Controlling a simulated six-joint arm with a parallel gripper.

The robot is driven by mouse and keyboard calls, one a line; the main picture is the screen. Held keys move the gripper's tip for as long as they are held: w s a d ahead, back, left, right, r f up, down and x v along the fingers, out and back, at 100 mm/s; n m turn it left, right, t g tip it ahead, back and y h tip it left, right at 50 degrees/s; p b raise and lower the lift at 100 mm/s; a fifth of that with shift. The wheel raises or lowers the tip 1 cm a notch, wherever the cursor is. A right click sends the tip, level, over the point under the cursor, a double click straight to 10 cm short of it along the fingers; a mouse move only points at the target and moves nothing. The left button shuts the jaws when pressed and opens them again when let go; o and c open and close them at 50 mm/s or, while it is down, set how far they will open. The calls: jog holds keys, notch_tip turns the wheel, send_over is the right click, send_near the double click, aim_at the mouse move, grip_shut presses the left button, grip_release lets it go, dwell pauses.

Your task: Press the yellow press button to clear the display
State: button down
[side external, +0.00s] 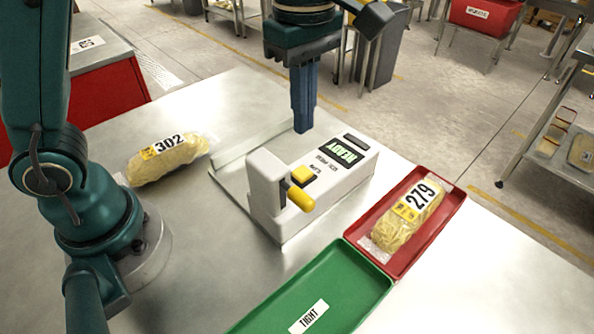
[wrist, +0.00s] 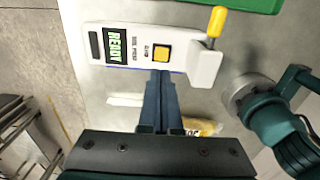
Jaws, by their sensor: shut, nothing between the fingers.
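The yellow press button (side external: 303,175) is a square cap on top of the white checkweigher housing (side external: 326,190), and it also shows in the wrist view (wrist: 161,53). Beside it a yellow-knobbed lever (side external: 300,198) sticks out of a white upright block; the knob shows in the wrist view too (wrist: 216,21). The display (side external: 343,151) is lit green and reads READY. My gripper (side external: 303,130) is shut and empty, pointing down above the far side of the housing. In the wrist view its fingertips (wrist: 161,74) appear just below the button, apart from it.
A noodle-like bag marked 302 (side external: 168,158) lies on the steel table at the left. A bag marked 279 (side external: 409,212) lies in a red tray (side external: 447,217). A green tray (side external: 345,280) labelled TIGHT adjoins it in front. The table between my base and the housing is clear.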

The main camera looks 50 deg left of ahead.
jog(key=shift+r, duration=2.6)
jog(key=s+a+r+m+t, duration=0.3)
jog(key=s+a, duration=0.3)
jog(key=s, duration=0.1)
jog(key=s+a+f+m+t, duration=0.1)
jog(key=s+f+m, duration=0.3)
jog(key=f+m, duration=0.4)
jog(key=m+t, duration=0.1)
jog(key=m, duration=0.6)
jog(key=shift+s+a+f, duration=0.2)
jog(key=shift+a+f, duration=0.05)
jog(key=shift+f, duration=0.15)
